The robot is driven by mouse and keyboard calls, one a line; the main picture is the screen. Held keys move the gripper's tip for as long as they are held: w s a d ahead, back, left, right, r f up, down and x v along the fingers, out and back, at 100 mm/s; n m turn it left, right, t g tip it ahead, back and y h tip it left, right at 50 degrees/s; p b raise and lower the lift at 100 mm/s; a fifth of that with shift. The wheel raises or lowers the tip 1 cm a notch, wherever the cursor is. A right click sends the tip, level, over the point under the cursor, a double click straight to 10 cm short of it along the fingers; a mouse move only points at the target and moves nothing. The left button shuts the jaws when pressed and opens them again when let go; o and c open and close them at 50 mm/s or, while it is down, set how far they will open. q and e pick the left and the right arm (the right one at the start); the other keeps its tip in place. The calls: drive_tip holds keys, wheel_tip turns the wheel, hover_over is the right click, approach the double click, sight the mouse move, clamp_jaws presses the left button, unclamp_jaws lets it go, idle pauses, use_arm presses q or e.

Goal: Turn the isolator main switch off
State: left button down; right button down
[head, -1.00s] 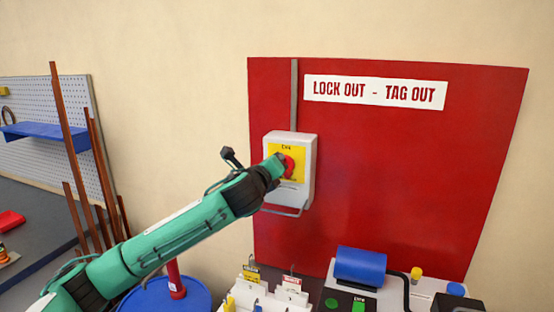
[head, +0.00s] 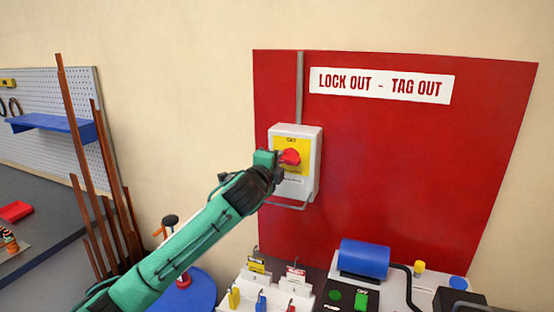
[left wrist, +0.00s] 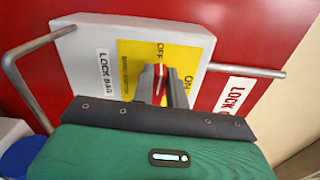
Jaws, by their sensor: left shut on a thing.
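The isolator main switch (head: 313,150) is a pale grey box on the red board, with a yellow plate (head: 304,148) and a red handle (head: 290,157). In the left wrist view the handle (left wrist: 160,72) lies between the two fingers and points towards the OFF mark; the ON mark is off to the right. My left gripper (head: 279,159) comes in from the left and is shut on the handle. The fingers hide part of the handle. My right gripper is not in view.
A metal bar (head: 290,206) loops under the box. Below stand a rack (head: 270,290) with tags and padlocks, a blue cylinder (head: 364,259) and a control box (head: 345,297). Upright copper bars (head: 80,150) lean at the left. The red board (head: 420,160) is clear right of the switch.

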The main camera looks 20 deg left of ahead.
use_arm(q)
drive_tip(key=shift+f+n, duration=0.2)
drive_tip(key=shift+n, duration=0.3)
drive_tip(key=c, duration=1.4)
unclamp_jaws()
drive_tip(key=shift+s, duration=0.1)
drive_tip(key=s+b, duration=0.3)
drive_tip(key=s, duration=1)
drive_tip(key=shift+s+a, duration=0.3)
drive_tip(key=shift+s, duration=0.05)
